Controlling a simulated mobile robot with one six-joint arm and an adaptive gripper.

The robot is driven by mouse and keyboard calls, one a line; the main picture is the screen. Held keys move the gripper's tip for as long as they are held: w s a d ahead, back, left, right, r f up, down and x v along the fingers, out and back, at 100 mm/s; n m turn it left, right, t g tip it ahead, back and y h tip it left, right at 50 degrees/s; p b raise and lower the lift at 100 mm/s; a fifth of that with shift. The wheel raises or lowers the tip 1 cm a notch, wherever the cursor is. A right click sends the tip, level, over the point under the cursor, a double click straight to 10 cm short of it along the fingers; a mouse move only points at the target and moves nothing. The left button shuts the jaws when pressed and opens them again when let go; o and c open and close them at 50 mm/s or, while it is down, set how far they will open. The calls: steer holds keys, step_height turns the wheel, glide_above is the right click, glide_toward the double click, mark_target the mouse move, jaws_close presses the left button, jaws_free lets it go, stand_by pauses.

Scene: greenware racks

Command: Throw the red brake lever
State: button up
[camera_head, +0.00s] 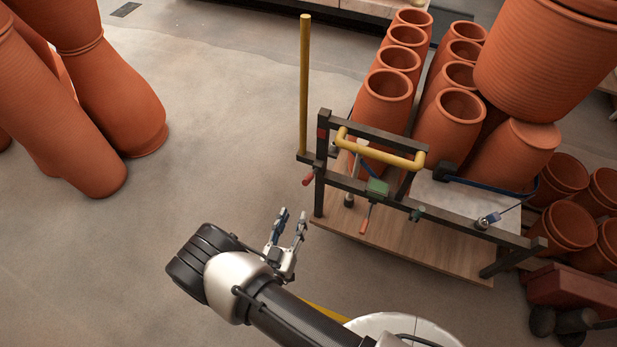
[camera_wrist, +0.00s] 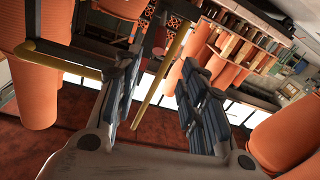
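A cart (camera_head: 400,245) with a dark frame and wooden deck stands right of centre in the head view. A short red lever (camera_head: 309,179) sticks out at the frame's left corner post. My gripper (camera_head: 289,222) is open and empty, apart from the cart, below and left of the red lever in the picture. In the wrist view its two fingers (camera_wrist: 160,66) are spread, with nothing between them.
A yellow push handle (camera_head: 382,150) and upright yellow pole (camera_head: 304,85) belong to the cart. Several terracotta pots (camera_head: 385,95) load it. Tall clay pots (camera_head: 115,95) stand at left. A red object (camera_head: 575,295) sits lower right. The floor between is clear.

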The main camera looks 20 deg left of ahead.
mark_target(308, 179)
steer(key=w+b, duration=0.3)
steer(key=w, duration=1.2)
steer(key=shift+w+a, duration=0.1)
steer(key=shift+a, duration=0.05)
steer(key=shift+c, duration=0.2)
jaws_close()
